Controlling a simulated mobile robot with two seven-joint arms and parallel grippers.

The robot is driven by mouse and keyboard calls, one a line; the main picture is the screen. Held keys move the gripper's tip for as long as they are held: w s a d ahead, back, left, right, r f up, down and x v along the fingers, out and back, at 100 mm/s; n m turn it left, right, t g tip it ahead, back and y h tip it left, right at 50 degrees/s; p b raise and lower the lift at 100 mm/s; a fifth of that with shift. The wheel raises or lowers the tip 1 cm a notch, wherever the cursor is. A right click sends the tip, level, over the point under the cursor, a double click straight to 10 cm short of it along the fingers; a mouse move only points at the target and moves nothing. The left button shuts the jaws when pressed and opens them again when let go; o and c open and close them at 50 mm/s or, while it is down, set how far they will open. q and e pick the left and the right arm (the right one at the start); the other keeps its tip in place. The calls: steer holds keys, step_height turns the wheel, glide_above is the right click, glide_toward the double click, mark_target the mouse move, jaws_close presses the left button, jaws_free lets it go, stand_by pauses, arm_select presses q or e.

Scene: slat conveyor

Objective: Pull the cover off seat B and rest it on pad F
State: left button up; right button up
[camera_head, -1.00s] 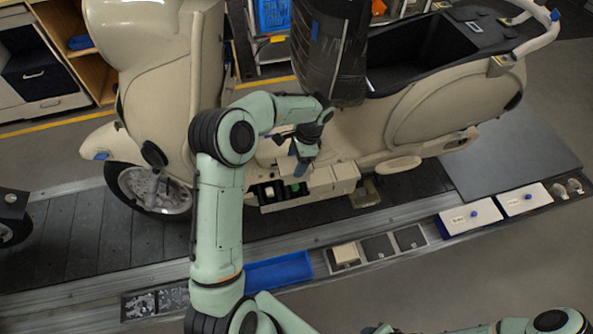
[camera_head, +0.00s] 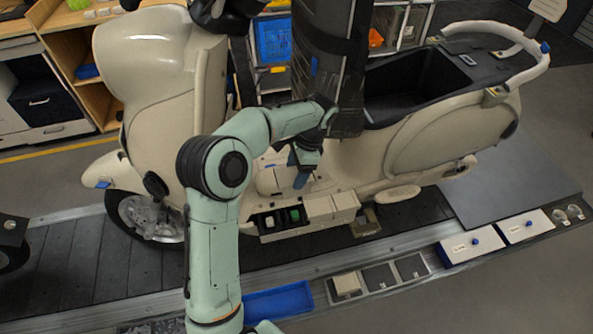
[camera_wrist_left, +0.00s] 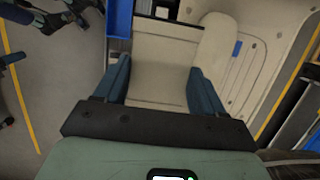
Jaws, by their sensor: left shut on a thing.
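My left gripper (camera_head: 301,178) hangs over the scooter's footboard, above a row of seats. In the left wrist view its blue fingers (camera_wrist_left: 160,88) are shut on a beige block-like cover (camera_wrist_left: 157,84). In the head view I cannot tell this cover apart from the beige body behind it. Below are two uncovered seats, one with a pale part (camera_head: 268,221) and one with a green part (camera_head: 293,215). Two beige covers (camera_head: 318,208) (camera_head: 345,200) sit on the seats to their right. Along the conveyor edge, one pad bears a beige cover (camera_head: 346,283); two dark pads (camera_head: 379,277) (camera_head: 411,267) are bare. Letters are unreadable.
The beige scooter (camera_head: 150,80) stands on the dark slat conveyor (camera_head: 80,255). A black wrapped column (camera_head: 325,60) rises behind my gripper. A blue tray (camera_head: 278,300) and white boxes (camera_head: 472,244) (camera_head: 524,226) line the near edge.

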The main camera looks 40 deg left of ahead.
mark_target(292, 174)
arm_select(q)
steer(key=shift+a+p+v, duration=0.15)
steer(key=shift+v, duration=0.75)
steer(key=shift+a+p+v, duration=0.15)
steer(key=shift+v, duration=0.7)
steer(key=shift+s+r, duration=0.4)
steer(key=shift+r, duration=1.3)
